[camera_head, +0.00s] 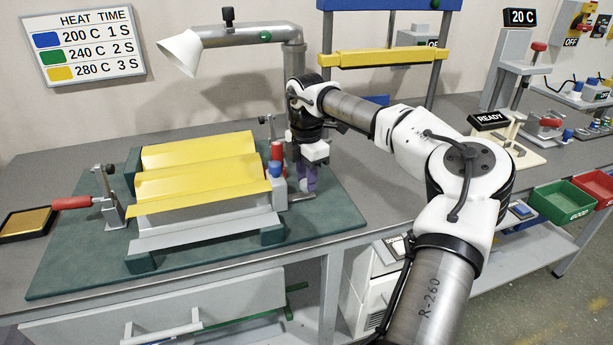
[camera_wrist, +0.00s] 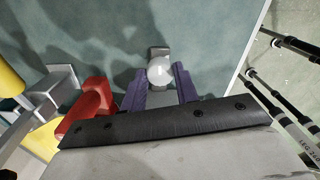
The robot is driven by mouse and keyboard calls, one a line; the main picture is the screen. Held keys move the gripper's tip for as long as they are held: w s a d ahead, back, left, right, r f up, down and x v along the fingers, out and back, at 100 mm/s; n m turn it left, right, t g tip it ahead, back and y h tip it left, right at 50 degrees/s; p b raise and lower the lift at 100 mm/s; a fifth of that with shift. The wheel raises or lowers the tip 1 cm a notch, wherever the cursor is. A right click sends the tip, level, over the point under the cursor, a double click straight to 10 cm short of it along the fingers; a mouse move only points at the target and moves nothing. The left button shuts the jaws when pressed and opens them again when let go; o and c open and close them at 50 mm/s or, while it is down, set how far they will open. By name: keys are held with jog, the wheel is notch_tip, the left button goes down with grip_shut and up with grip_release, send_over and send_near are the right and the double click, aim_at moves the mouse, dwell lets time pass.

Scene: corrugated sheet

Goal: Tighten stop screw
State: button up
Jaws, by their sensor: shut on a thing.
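My gripper (camera_head: 308,190) points down at the right side of the sheet fixture, its purple fingers low over the green mat. In the wrist view, my gripper (camera_wrist: 160,82) has its fingers on either side of a pale, round, shiny head, which I take to be the stop screw (camera_wrist: 160,70). The fingers are shut on it. In the head view the fingers hide the screw. The yellow corrugated sheet (camera_head: 195,160) lies on the grey ribbed former (camera_head: 205,205), left of my gripper.
A red handle (camera_head: 277,155) stands close left of my gripper; it also shows in the wrist view (camera_wrist: 92,105). A grey block with a blue knob (camera_head: 275,170) is beside it. A red-handled clamp (camera_head: 72,203) is at left. The lamp arm (camera_head: 245,35) hangs behind.

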jog(key=o, duration=1)
jog(key=shift+r, duration=0.1)
notch_tip(320, 180, up, 14)
jog(key=shift+f, duration=0.2)
